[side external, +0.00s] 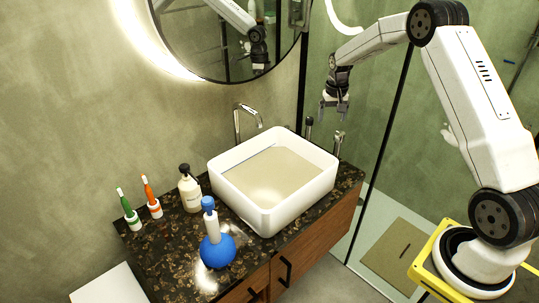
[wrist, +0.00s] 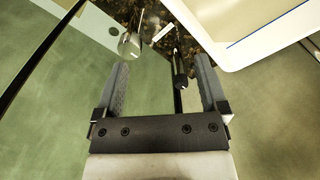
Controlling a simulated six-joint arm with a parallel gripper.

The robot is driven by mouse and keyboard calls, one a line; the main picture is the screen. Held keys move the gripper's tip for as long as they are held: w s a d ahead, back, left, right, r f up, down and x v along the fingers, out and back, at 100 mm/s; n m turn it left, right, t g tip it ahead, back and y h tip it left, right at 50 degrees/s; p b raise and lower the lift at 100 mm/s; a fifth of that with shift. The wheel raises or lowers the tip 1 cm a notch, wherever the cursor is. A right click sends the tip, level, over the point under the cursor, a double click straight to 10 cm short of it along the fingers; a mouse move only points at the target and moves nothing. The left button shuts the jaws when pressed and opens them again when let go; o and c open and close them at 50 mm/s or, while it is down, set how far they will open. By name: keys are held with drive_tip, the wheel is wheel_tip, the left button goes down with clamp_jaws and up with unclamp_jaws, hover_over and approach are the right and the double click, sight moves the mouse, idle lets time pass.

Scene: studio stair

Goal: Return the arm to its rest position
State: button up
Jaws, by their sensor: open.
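My gripper (side external: 335,106) hangs in the air beyond the right back side of the sink, pointing down. Its two fingers are apart with nothing between them. In the wrist view my gripper (wrist: 160,85) shows both fingers spread. Below and ahead of them lie the dark stone counter's edge, a metal fitting and a dark-topped item. My arm reaches from its yellow-framed base at the right, bent high at the elbow.
A white basin (side external: 225,165) stands on the dark counter (side external: 160,250) with a chrome tap (side external: 238,125). A round mirror (side external: 200,40) and glass panel are behind.

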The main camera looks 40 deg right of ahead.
drive_tip(key=s+a+r+n+t, duration=0.1)
drive_tip(key=s+a+r+n, duration=0.15)
drive_tip(key=s+a, duration=0.55)
drive_tip(key=s+a+r+n, duration=0.2)
drive_tip(key=s+a+n, duration=0.15)
drive_tip(key=a, duration=0.85)
drive_tip(key=s+a+f+n+t, duration=0.1)
drive_tip(key=s+a, duration=0.4)
drive_tip(key=s, duration=0.5)
